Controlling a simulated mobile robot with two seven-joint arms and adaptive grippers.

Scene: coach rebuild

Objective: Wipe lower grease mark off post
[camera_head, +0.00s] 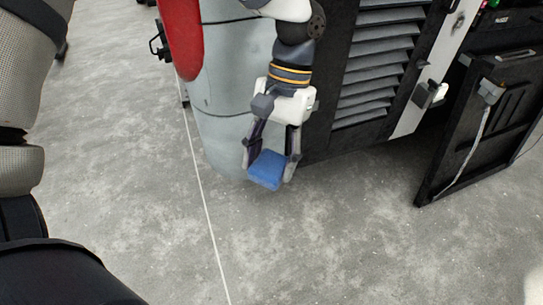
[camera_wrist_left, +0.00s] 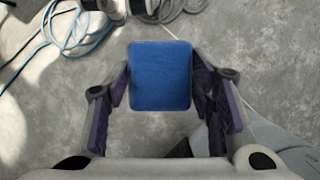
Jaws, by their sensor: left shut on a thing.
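My left gripper (camera_head: 272,160) is shut on a blue sponge-like block (camera_head: 267,171) and holds it in front of the grey-green body panel, above the concrete floor. In the left wrist view the block (camera_wrist_left: 160,76) sits between the two fingers, with bare floor beyond it. A pale, slanted post (camera_head: 425,78) stands right of the louvred panel, well apart from the gripper. A small dark smudge (camera_head: 459,20) shows near its top; I cannot tell which mark this is. My right gripper is not in view.
The black louvred panel (camera_head: 380,62) lies between gripper and post. A black panel with a cable (camera_head: 470,150) leans at the right. Blue hoses (camera_wrist_left: 75,30) lie on the floor in the wrist view. The foreground floor (camera_head: 330,240) is clear.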

